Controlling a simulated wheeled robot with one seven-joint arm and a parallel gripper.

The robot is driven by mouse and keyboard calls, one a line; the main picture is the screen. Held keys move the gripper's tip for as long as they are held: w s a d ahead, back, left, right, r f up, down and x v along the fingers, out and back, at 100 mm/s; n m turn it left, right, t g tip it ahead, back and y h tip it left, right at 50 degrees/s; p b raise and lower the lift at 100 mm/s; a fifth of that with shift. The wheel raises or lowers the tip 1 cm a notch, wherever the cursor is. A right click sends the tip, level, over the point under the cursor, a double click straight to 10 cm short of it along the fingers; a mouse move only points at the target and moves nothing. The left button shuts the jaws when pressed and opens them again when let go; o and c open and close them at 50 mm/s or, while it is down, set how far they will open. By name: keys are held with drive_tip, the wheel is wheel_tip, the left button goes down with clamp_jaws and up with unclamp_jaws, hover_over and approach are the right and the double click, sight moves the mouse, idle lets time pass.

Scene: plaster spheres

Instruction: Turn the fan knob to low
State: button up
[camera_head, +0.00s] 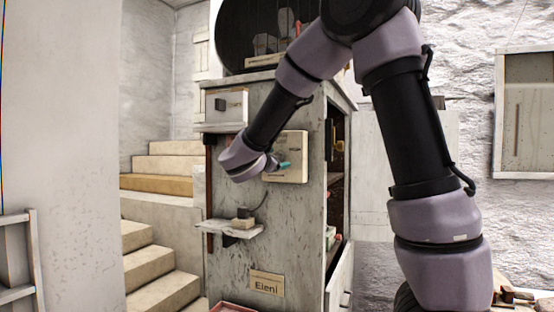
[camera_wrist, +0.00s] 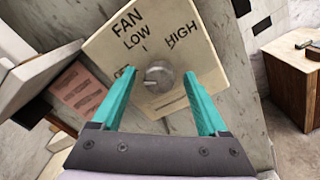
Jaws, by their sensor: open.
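The fan panel (camera_wrist: 105,45) is a cream plate lettered FAN, LOW and HIGH; a third label at its left is mostly hidden by a finger. Its round grey knob (camera_wrist: 158,78) sits mid-panel, with a light mark that seems to face left, toward the hidden label. My gripper (camera_wrist: 160,76) is open, its teal fingers on either side of the knob; I cannot tell whether they touch it. In the head view the panel (camera_head: 297,143) is on the grey cabinet's front, with my gripper (camera_head: 284,165) before it and the knob hidden.
The cabinet (camera_head: 270,230) has a small shelf (camera_head: 232,229) below the panel with a small block (camera_head: 242,218) on it. A white box (camera_head: 226,107) with a dark knob is at upper left. Stairs (camera_head: 155,240) are to the left. A wooden box (camera_wrist: 290,75) shows at right.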

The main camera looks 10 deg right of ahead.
drive_tip(key=shift+w+d, duration=0.1)
clamp_jaws()
drive_tip(key=shift+m, duration=0.4)
drive_tip(key=m, duration=0.5)
drive_tip(key=shift+f+m, duration=0.1)
drive_tip(key=shift+m, duration=0.3)
drive_tip(key=m, duration=0.5)
drive_tip(key=shift+m+h, duration=0.4)
unclamp_jaws()
